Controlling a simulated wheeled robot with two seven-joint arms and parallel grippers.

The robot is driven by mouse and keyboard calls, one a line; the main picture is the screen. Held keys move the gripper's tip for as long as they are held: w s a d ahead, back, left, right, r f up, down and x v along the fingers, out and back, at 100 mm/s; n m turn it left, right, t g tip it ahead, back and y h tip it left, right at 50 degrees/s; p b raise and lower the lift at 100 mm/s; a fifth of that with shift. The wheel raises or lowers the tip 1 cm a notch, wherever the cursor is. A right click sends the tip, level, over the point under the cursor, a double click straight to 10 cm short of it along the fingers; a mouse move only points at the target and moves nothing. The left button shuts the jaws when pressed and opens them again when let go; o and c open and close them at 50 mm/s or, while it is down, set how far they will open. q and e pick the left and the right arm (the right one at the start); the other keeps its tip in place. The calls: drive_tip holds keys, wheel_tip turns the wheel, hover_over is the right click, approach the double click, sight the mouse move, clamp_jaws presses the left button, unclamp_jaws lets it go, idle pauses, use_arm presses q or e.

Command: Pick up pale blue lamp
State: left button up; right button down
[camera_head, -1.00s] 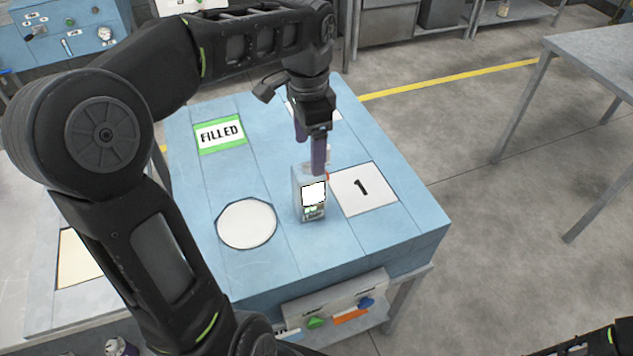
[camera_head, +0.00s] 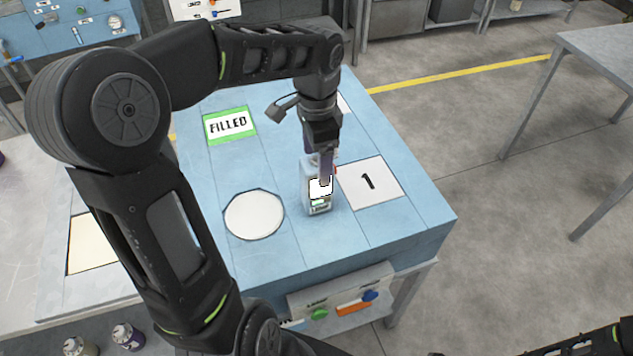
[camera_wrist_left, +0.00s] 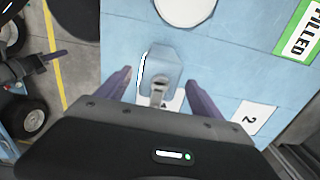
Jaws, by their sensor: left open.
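The pale blue lamp (camera_head: 309,190) stands upright on the blue table, between the white round disc and the white "1" card. It is a small box with a bright white panel facing the front. In the left wrist view the lamp (camera_wrist_left: 161,72) is seen from above, with a grey fitting on top. My left gripper (camera_head: 323,176) points down at the lamp, and its near finger hides part of it. In the left wrist view the fingers of the left gripper (camera_wrist_left: 160,85) are spread on either side of the lamp, with gaps. My right gripper does not show.
The blue table (camera_head: 290,245) also holds a white disc (camera_head: 254,215), a green-edged "FILLED" card (camera_head: 229,124) and a "1" card (camera_head: 370,183). A "2" card (camera_wrist_left: 250,119) shows in the wrist view. A grey table (camera_head: 605,60) stands at the right.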

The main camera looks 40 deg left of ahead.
sight(315, 199)
use_arm(q)
wheel_tip(315, 199, down, 3)
drive_tip(key=shift+r, duration=0.15)
drive_tip(key=shift+c, duration=0.2)
idle(0.3)
clamp_jaws()
idle(0.7)
